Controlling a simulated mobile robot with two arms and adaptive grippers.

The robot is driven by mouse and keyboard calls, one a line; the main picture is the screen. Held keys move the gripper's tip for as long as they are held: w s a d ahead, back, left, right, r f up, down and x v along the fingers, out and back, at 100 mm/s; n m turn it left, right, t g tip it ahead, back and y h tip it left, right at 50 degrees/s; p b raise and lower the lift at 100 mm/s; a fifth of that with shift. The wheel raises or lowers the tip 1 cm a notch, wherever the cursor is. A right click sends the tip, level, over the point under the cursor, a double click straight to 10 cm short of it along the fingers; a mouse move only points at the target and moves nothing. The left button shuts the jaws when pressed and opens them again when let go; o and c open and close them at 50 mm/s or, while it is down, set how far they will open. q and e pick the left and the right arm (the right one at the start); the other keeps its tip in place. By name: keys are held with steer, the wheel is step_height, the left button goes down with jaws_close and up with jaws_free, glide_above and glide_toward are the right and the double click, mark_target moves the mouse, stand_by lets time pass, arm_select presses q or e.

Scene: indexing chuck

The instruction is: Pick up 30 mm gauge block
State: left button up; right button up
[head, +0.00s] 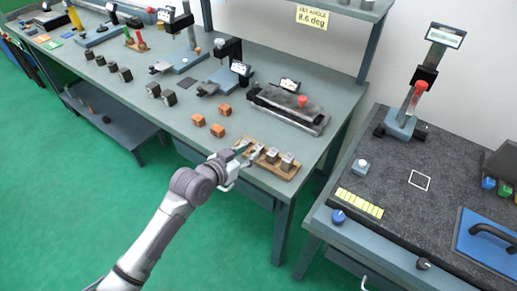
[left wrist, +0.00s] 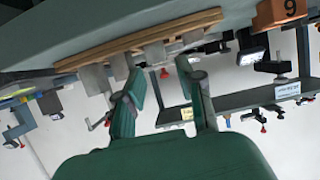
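Several grey metal gauge blocks stand in a row on a wooden tray (head: 289,174) at the front right of the long bench. The rightmost gauge block (head: 288,158) and its neighbour (head: 272,154) show clearly; size marks are too small to read, so I cannot tell which is 30 mm. My left gripper (head: 248,156) is at the tray's left part and hides some of it. In the left wrist view, tilted upside down, the left gripper (left wrist: 160,72) is open. One gauge block (left wrist: 154,53) shows between its fingertips, apparently not gripped. My right gripper is not in view.
Orange blocks (head: 218,131) lie left of the tray. A dark sine-plate-like fixture (head: 290,108) with a red knob stands behind it. A second bench with a dark granite top (head: 390,190) is at the right, across a gap. Green floor is free in front.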

mark_target(258, 147)
arm_select(q)
steer(key=p+x, duration=0.1)
steer(key=x, duration=0.4)
steer(key=shift+d, duration=0.25)
steer(key=shift+r, duration=0.1)
jaws_close()
